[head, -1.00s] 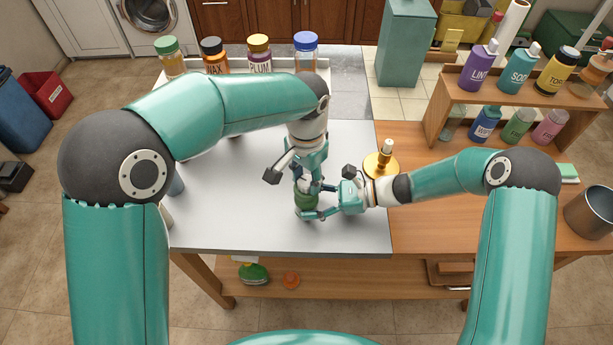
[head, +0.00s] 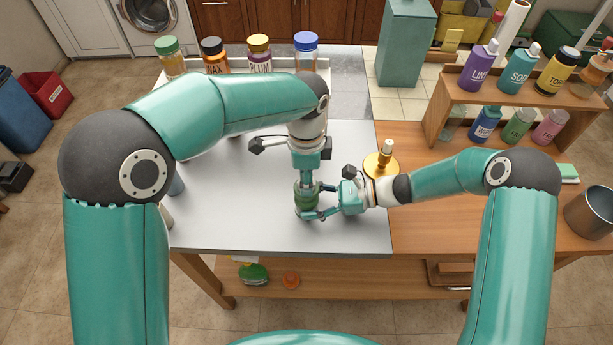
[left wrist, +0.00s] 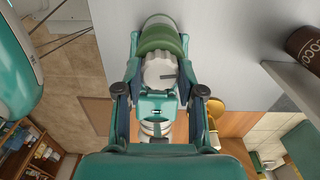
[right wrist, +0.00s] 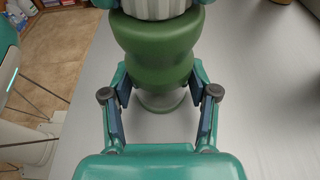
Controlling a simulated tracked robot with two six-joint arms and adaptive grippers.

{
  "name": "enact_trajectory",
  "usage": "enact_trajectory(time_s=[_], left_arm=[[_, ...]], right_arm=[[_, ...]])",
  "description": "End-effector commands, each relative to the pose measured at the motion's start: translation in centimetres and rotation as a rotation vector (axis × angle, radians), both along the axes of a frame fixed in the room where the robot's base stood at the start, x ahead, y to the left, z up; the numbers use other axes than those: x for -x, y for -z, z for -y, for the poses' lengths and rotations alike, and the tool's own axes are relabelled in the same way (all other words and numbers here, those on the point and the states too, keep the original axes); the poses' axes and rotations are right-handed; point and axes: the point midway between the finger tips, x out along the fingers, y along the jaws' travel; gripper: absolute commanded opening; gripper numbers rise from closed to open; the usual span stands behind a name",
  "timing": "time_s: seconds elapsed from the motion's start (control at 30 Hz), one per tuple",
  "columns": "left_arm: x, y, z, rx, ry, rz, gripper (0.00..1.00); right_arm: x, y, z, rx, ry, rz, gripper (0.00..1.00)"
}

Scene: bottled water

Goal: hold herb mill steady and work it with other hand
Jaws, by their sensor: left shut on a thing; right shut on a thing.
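The herb mill has a green waisted body (head: 306,201) and a pale ribbed top, and stands upright on the grey tabletop. My left gripper (head: 307,182) comes down from above and is shut on the ribbed top, which shows with a dark mark in the left wrist view (left wrist: 159,72). My right gripper (head: 316,203) comes in level from the right, shut around the green body, which fills the upper middle of the right wrist view (right wrist: 160,48). In the head view the grippers hide much of the mill.
A brass piece with a pale upright stem (head: 381,163) stands just behind my right wrist. Several labelled bottles line the back left, such as the plum bottle (head: 260,56). A wooden rack (head: 447,101) of bottles is at right. The front of the grey tabletop (head: 235,225) is clear.

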Motion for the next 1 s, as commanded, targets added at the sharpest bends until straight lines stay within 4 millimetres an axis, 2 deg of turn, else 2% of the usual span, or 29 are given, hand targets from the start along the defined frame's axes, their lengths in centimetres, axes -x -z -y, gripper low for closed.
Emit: enact_trajectory(time_s=[0.3,0.73,0.77,0.9,1.0], left_arm=[[-0.12,-0.03,-0.09,-0.001,0.096,0.003,0.03],[-0.12,-0.03,-0.10,-0.002,0.105,0.003,0.03],[-0.12,-0.03,-0.10,-0.002,0.105,0.003,0.41],[-0.09,-0.02,-0.08,-0.001,0.105,0.003,0.64],[-0.07,-0.01,-0.06,-0.001,0.105,0.002,0.64]], right_arm=[[0.10,0.07,0.01,0.001,-0.003,-0.001,0.28],[0.11,0.08,0.02,0.001,-0.003,-0.001,0.28],[0.11,0.08,0.02,0.001,-0.003,-0.001,0.28],[0.09,0.08,0.01,0.001,-0.002,-0.001,0.28],[0.08,0.08,0.01,0.001,-0.002,-0.002,0.28]])
